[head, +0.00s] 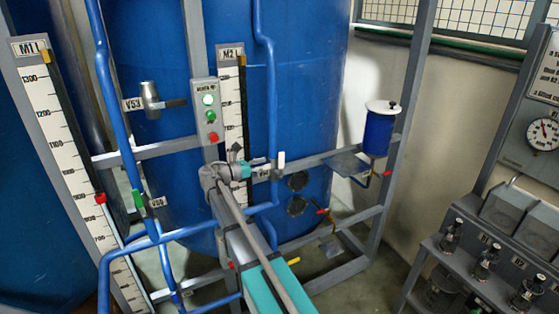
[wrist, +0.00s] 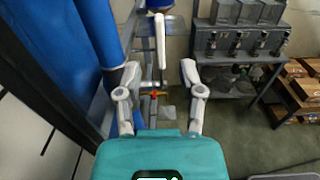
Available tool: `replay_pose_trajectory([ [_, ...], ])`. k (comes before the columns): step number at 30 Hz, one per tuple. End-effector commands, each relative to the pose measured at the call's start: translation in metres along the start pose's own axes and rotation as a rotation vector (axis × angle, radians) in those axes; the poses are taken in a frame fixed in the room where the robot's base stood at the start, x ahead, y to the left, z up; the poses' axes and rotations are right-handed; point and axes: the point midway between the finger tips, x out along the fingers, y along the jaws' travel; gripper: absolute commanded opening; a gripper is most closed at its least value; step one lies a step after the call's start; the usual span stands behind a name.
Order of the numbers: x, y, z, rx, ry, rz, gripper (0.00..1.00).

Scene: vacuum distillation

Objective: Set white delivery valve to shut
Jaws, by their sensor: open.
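The white delivery valve shows as a white handle (head: 281,160) beside the blue pipe in front of the large blue tank in the head view. In the wrist view its long white lever (wrist: 160,42) runs up the picture, with its near end about level with the fingertips. My gripper (wrist: 160,72) is open, one finger on each side of the lever's line, with gaps showing on both sides. In the head view my gripper (head: 252,166) is just left of the handle, and its fingers are partly hidden. I cannot tell whether the valve is shut.
A blue pipe (head: 271,95) runs close to the handle. A red-and-yellow valve handle (wrist: 157,94) sits beyond the fingers. A button box (head: 208,112) and scale M2 (head: 231,100) stand left. A blue pot (head: 379,132) and a bottle rack (head: 480,265) stand right.

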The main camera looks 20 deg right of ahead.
Motion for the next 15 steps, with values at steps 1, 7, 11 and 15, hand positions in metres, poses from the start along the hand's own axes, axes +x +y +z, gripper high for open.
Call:
replay_pose_trajectory([
  [1,0.009,0.0,0.0,0.0,0.0,-0.002,0.5],
  [7,0.038,0.0,0.0,0.0,0.0,-0.001,0.5],
  [11,0.054,0.0,0.0,0.0,0.0,0.0,0.5],
  [15,0.066,0.0,0.0,0.0,0.0,0.0,0.5],
])
